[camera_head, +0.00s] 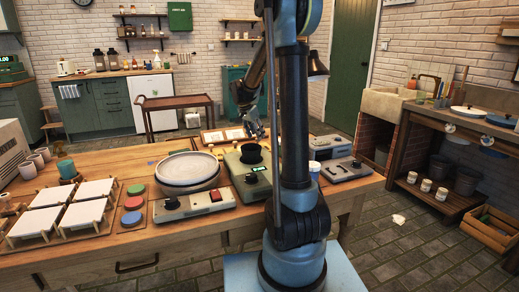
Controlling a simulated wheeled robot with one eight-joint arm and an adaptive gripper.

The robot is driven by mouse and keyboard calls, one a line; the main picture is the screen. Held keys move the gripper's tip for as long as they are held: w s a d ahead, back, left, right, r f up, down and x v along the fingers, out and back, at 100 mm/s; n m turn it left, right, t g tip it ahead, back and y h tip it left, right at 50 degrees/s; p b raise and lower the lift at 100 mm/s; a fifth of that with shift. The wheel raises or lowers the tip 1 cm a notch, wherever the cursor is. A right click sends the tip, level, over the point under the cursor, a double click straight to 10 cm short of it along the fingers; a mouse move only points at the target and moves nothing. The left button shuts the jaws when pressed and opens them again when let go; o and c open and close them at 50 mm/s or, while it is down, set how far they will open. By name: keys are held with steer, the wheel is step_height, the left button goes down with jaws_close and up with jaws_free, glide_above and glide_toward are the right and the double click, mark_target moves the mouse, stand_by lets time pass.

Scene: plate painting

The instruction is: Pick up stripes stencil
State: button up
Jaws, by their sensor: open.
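A wooden tray (204,140) lies at the back of the table and carries small pale flat pieces (233,133), which may be the stencils. They are too small for me to tell which one has stripes. My gripper (254,130) hangs from my arm at the right end of this tray, pointing down, open. It is small here, and I cannot tell whether it touches anything. A green device with a dark bowl (251,153) on top stands just in front of it. My arm's column hides part of the table to the right.
A round grey plate (187,169) sits on a turntable left of the green device. White tiles on wooden racks (45,222) and coloured discs (133,203) are at the left. Another grey device (345,170) stands right of my column.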

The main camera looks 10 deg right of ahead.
steer(key=shift+x, duration=1.45)
steer(key=c, duration=1)
steer(key=shift+r, duration=0.15)
